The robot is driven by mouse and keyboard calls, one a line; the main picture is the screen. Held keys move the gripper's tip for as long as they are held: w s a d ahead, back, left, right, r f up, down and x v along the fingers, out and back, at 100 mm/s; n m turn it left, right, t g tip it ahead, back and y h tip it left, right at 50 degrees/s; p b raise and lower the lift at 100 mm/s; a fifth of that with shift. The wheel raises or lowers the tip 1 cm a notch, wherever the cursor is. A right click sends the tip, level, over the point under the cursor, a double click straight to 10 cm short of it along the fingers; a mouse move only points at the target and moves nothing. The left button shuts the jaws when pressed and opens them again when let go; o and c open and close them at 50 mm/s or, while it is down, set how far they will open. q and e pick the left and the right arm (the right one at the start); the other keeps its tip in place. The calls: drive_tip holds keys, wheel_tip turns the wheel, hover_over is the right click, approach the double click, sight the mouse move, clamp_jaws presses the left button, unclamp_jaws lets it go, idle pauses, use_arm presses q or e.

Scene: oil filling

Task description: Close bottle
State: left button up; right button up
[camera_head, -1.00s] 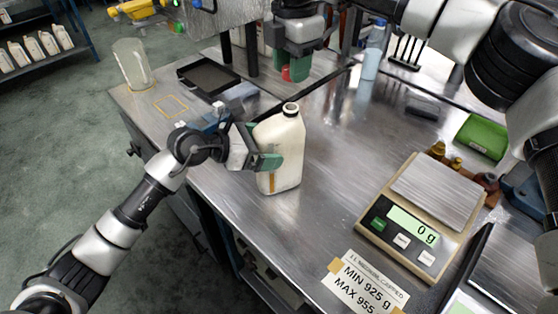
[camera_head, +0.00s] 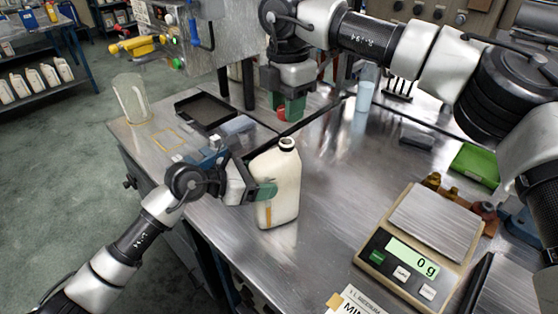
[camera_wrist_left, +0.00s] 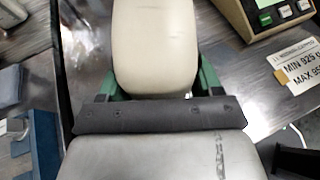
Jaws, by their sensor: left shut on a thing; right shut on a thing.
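My left gripper (camera_head: 264,192) is shut around the bottle's side from the left. In the left wrist view the bottle body (camera_wrist_left: 155,45) sits between the green fingers. My right gripper (camera_head: 290,108) points down behind and above the bottle, apart from it. Its green fingers are shut on a small red cap, which is hard to make out now.
A scale (camera_head: 421,240) reading 0 g stands at the right. A black tray (camera_head: 207,110) and clear beaker (camera_head: 131,98) are at the left. A light blue bottle (camera_head: 365,95) and green box (camera_head: 475,163) stand farther back. The table middle is clear.

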drive_tip(key=shift+f, duration=2.05)
drive_tip(key=shift+f, duration=0.85)
drive_tip(key=shift+f, duration=0.55)
use_arm(q)
clamp_jaws()
use_arm(e)
drive_tip(key=m, duration=0.7)
drive_tip(key=shift+w, duration=0.1)
drive_tip(key=m, duration=0.5)
drive_tip(key=shift+m, duration=0.4)
